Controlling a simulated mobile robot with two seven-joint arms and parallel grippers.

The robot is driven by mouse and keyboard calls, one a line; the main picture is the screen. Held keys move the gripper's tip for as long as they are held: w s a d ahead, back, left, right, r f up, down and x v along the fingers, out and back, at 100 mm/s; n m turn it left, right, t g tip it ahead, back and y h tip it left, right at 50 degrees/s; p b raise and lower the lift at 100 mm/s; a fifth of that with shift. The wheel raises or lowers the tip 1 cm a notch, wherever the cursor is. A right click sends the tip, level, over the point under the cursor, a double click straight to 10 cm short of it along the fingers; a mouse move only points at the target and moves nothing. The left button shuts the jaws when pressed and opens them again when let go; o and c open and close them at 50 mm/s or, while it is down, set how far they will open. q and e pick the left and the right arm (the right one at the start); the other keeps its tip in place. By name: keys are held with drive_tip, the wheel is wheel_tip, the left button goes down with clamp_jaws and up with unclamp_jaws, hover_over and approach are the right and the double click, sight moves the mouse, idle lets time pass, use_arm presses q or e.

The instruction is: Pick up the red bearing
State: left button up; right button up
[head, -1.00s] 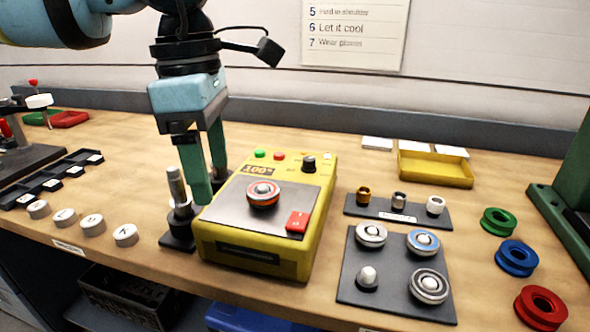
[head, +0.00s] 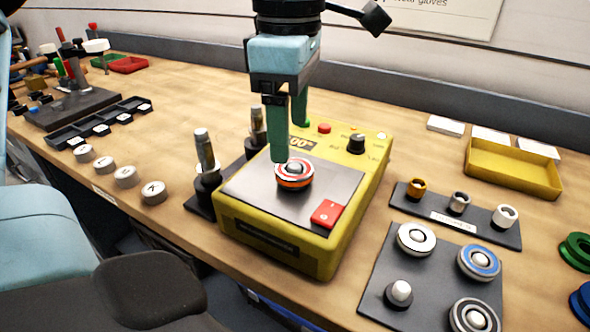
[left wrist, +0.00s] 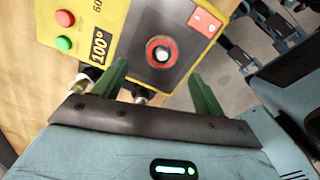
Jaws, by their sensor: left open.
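The red bearing (head: 294,174), a ring with a red band and a pale metal centre, sits on the dark plate of the yellow heater (head: 285,238). My left gripper (head: 290,142) is over the heater, its green fingers pointing down. One finger overlaps the bearing's far edge in the head view; contact cannot be told. In the left wrist view the bearing (left wrist: 161,52) lies beyond and between the two spread fingertips (left wrist: 158,70), and the gap is empty. My right gripper is not seen.
Two upright metal posts (head: 206,150) stand on a black base just left of the heater. A red switch (head: 327,213) is on its front right. A dark plate with several bearings (head: 380,285) and a yellow tray (head: 513,168) are to the right.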

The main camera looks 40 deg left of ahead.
sight(291, 165)
use_arm(q)
drive_tip(key=shift+d+f, duration=0.1)
drive_tip(key=shift+f, duration=2.5)
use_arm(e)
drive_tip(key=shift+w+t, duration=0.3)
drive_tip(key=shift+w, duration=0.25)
use_arm(q)
drive_tip(key=shift+c, duration=0.3)
drive_tip(key=c, duration=1.1)
drive_tip(key=shift+c, duration=0.2)
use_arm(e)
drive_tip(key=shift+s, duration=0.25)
use_arm(q)
drive_tip(key=shift+r, duration=0.15)
